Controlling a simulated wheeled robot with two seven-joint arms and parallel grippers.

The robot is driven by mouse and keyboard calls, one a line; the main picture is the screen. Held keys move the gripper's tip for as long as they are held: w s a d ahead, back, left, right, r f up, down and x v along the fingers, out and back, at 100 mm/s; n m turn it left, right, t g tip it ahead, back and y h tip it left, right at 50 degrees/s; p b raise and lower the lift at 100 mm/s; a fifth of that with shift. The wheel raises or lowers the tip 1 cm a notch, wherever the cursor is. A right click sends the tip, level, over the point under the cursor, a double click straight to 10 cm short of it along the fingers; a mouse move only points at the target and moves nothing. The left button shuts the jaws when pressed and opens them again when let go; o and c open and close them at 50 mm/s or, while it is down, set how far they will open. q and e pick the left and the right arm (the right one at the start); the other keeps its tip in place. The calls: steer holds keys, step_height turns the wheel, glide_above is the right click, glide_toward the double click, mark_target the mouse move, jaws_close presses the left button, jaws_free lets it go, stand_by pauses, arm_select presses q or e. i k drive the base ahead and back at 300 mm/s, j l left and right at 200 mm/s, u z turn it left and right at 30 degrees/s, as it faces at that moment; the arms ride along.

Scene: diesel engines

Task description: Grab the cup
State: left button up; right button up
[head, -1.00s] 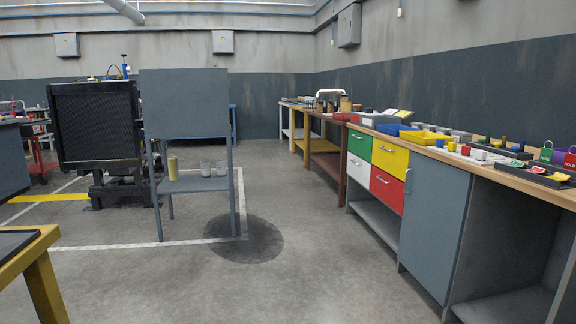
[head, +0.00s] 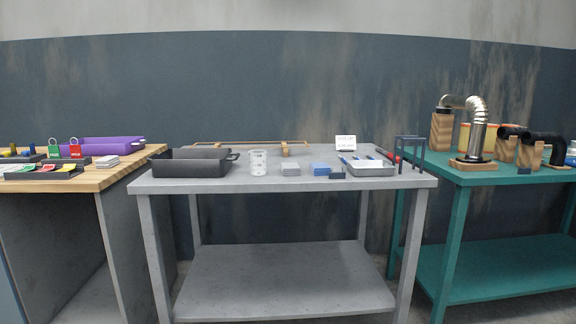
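A clear cup with markings, like a beaker (head: 258,164), stands upright on the grey metal table (head: 290,186) in the middle of the head view. It stands just right of a dark grey tray and left of a small grey stack. Nothing touches it that I can see. Neither of my grippers shows in the head view.
The dark tray (head: 190,165), a grey stack (head: 290,169), blue pieces (head: 321,169) and a light metal tray (head: 370,169) share the tabletop. A wooden bench (head: 112,178) stands left and a green table (head: 500,176) with pipes (head: 477,130) right.

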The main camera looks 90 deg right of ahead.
mark_target(257, 158)
steer(key=z, duration=2.75)
